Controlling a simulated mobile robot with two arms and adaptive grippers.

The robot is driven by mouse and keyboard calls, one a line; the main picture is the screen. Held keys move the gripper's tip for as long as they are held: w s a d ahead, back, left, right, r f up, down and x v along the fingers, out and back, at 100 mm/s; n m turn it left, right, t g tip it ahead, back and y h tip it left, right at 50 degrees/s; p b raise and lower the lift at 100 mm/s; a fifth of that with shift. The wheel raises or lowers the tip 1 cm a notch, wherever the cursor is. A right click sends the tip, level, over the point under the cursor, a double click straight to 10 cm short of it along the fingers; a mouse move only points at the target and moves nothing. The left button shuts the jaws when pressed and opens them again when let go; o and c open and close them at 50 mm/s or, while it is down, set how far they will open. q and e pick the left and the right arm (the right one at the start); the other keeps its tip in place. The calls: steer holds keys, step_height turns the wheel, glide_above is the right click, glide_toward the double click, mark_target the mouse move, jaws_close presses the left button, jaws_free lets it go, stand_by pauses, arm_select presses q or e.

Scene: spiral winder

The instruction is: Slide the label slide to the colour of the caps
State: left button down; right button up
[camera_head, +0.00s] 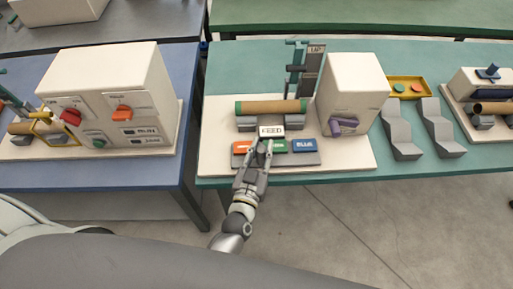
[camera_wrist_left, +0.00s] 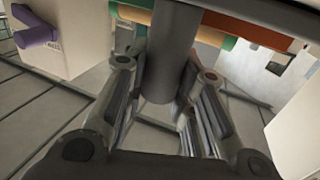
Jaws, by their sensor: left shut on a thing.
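The label slide shows as a dark grey strip (camera_head: 300,160) with red, green (camera_head: 279,146) and blue (camera_head: 305,146) fields, at the front of the winder's cream board. A white FEED plate (camera_head: 271,131) stands just behind it. A brown tube (camera_head: 272,107) with green caps (camera_head: 240,108) lies on grey supports behind. My left gripper (camera_head: 263,148) covers part of the strip between red and green. In the left wrist view its fingers (camera_wrist_left: 165,85) flank a dark grey cylinder (camera_wrist_left: 170,50), seemingly a knob; the gripper is shut on it. My right gripper is in neither view.
A cream box (camera_head: 353,85) with a purple handle (camera_head: 343,126) stands right of the tube. A dark post marked UP (camera_head: 315,52) rises behind. Grey stepped rests (camera_head: 401,130) and a yellow tray (camera_head: 424,88) stand farther right. A blue table (camera_head: 185,150) is at left.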

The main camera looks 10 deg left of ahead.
arm_select(q)
steer(key=shift+s+a, duration=0.1)
steer(key=shift+a, duration=0.15)
steer(key=c, duration=1.5)
jaws_free()
steer(key=shift+a, duration=0.15)
steer(key=o, duration=0.3)
steer(key=shift+s, duration=0.25)
steer(key=s, duration=1.1)
steer(key=shift+s+a, duration=0.1)
steer(key=shift+s, duration=0.2)
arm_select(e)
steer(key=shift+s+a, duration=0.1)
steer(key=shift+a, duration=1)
